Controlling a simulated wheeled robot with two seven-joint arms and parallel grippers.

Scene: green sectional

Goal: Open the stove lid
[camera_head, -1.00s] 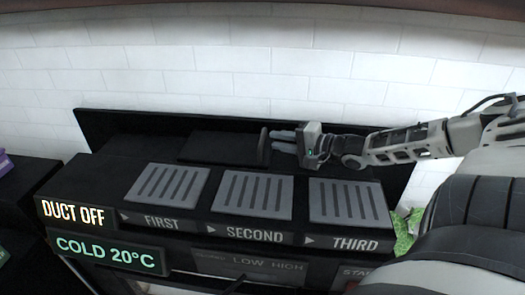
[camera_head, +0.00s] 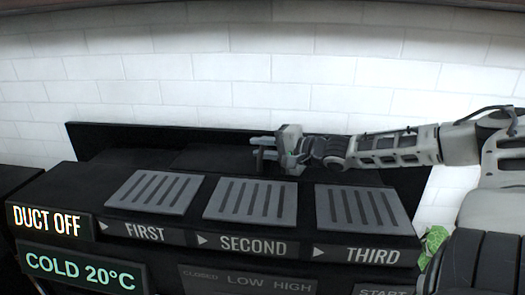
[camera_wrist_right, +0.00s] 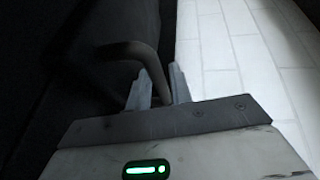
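The stove lid (camera_head: 205,158) is a flat black panel behind the burner plates, low against the black back board. Its dark bent handle (camera_wrist_right: 128,50) shows in the right wrist view. My right gripper (camera_head: 262,147) reaches in from the right, low over the back of the stove. In the right wrist view its two fingers (camera_wrist_right: 160,85) stand on either side of the handle, with the bar between them. Whether they press on it cannot be told. The handle is partly hidden by the fingers in the head view. My left gripper is not in view.
Three grey slotted plates, first (camera_head: 155,191), second (camera_head: 250,202) and third (camera_head: 361,210), lie in front of the lid. White brick wall (camera_head: 250,65) stands close behind. A DUCT OFF sign (camera_head: 48,221) and a COLD 20°C sign (camera_head: 83,267) are at front left.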

